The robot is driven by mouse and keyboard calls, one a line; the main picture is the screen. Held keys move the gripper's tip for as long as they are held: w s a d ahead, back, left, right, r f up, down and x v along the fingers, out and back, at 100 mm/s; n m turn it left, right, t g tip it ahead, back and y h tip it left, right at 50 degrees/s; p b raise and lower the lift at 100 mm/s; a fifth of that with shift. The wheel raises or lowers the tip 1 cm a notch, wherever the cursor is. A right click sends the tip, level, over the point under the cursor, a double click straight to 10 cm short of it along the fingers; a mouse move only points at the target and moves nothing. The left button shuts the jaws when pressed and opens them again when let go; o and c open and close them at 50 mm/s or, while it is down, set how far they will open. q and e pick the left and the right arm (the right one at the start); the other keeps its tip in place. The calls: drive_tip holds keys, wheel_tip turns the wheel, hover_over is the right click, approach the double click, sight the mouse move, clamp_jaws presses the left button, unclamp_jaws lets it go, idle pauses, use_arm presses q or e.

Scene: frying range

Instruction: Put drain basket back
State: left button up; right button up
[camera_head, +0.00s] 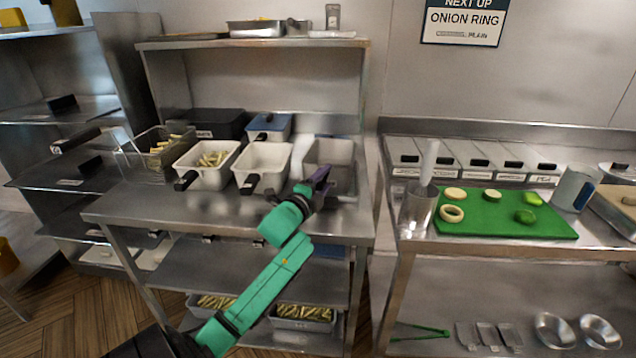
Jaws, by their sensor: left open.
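A mesh-sided basket (138,150) with fries in it and a long handle pointing left stands at the left of the steel worktable. Two pale basket-like containers with dark handles stand to its right: one holds fries (191,172), the other looks empty (262,160). I cannot tell for sure which of these is the drain basket. My left gripper (321,178) is open, with purple-dark fingers, in front of a grey steel bin (340,152) at the table's right. It appears empty and apart from the baskets. My right gripper is not in view.
The steel worktable (150,208) has clear room along its front. A black box (215,122) and a blue-lidded container (270,124) stand behind the baskets.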

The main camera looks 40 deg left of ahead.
use_arm(q)
drive_tip(key=b+v, duration=0.1)
drive_tip(key=v, duration=1.3)
drive_tip(key=shift+s+b, duration=0.15)
drive_tip(key=shift+b, duration=0.2)
drive_tip(key=shift+f, duration=0.1)
